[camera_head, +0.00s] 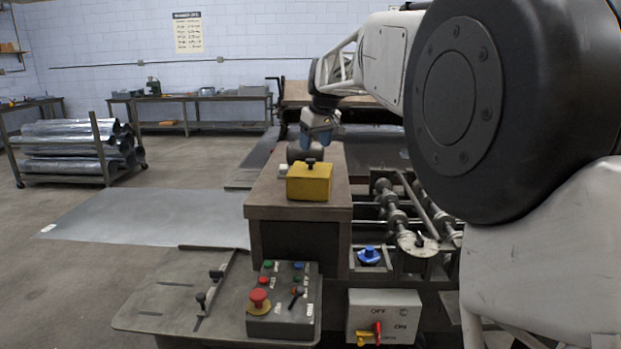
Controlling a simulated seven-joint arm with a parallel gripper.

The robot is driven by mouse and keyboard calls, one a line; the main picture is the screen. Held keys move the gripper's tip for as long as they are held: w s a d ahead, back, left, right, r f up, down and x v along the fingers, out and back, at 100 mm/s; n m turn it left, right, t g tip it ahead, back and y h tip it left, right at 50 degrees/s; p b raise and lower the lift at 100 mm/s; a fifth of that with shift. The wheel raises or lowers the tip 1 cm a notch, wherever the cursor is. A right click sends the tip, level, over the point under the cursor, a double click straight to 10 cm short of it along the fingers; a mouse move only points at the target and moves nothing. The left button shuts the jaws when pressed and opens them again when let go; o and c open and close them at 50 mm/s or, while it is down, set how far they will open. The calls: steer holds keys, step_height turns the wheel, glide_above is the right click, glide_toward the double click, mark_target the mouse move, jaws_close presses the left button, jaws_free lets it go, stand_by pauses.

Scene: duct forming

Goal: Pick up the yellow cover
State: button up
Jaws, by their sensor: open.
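The yellow cover (309,183) is a box shape with a dark knob (311,162) on top. It sits on the brown top of the machine housing (265,190), near the middle of the head view. My gripper (304,150) is open and hangs just behind and above the cover, apart from the knob as far as I can see. Its fingertips are small and partly hidden behind the cover and knob.
A control box (284,300) with a red button stands in front of the housing. Rollers (400,215) and a blue knob (369,254) lie to the right. A flat metal sheet (150,217) extends left. A rack of ducts (75,145) stands at the far left.

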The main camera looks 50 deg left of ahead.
mark_target(311, 159)
steer(key=shift+x, duration=2.6)
steer(key=shift+a, duration=0.15)
steer(key=shift+r, duration=0.1)
jaws_close()
